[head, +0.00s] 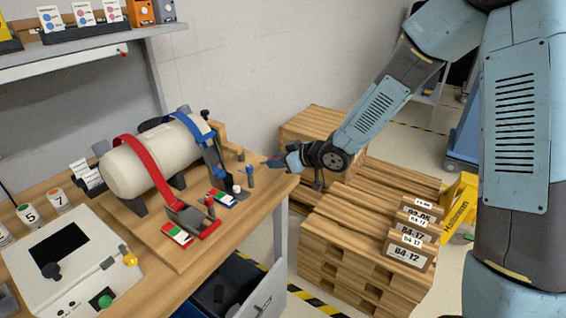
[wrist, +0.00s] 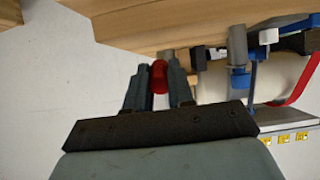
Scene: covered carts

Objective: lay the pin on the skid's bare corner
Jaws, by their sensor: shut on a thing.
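My gripper (head: 279,160) is at the right edge of the wooden bench, just beside the tank stand's pegs. In the wrist view my gripper (wrist: 159,78) is shut on a small red pin (wrist: 159,75), which shows between the two fingers. In the head view the pin is mostly hidden by the fingers. The skid (head: 345,210) is a stack of wooden pallets on the floor at the right. Cartons (head: 408,245) with labels such as B4-12 stand on its right front part. Bare slats lie to their left and behind.
A white tank (head: 150,160) with a red strap (head: 140,158) and a blue strap lies on the bench. Another wooden stack (head: 310,128) stands behind the skid. A yellow sign (head: 459,203) stands right of the skid. An open drawer (head: 262,292) juts out below the bench.

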